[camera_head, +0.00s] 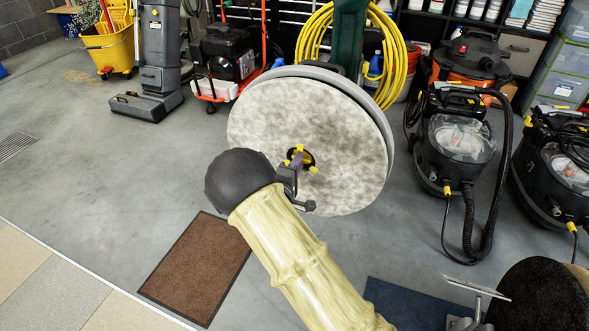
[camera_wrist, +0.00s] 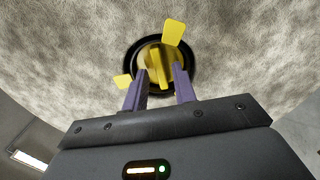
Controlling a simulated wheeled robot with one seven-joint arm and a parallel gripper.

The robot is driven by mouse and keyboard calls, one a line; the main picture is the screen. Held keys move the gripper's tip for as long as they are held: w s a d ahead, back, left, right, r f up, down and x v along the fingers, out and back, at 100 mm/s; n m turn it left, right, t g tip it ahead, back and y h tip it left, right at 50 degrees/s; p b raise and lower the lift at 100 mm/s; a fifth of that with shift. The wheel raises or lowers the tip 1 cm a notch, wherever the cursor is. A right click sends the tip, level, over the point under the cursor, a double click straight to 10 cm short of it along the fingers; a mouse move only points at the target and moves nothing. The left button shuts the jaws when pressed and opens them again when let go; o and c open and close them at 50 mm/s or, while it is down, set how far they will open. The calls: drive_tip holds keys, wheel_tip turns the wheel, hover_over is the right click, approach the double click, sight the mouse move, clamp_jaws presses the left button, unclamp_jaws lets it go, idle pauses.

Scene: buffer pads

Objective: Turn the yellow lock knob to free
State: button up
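The yellow lock knob (camera_wrist: 156,66) sits in a black ring at the centre of a round, mottled grey pad (camera_wrist: 60,50). A narrow yellow ridge runs across the knob's face, nearly upright in the wrist view. Yellow tabs stick out at the upper right and lower left of the ring. My gripper (camera_wrist: 160,72) has two purple fingers, spread apart, one on each side of the ridge, with gaps showing between. In the head view, my gripper (camera_head: 291,168) is in front of the pad's centre (camera_head: 345,125) and partly hides the knob (camera_head: 308,157).
The pad faces me, standing upright on a machine with a dark green column (camera_head: 347,35). Vacuum machines (camera_head: 458,140) stand at the right. A brown mat (camera_head: 197,270) and a blue mat (camera_head: 405,305) lie on the floor.

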drive_tip(key=shift+w+d, duration=0.2)
drive_tip(key=shift+w, duration=0.4)
drive_tip(key=shift+p, duration=0.55)
clamp_jaws()
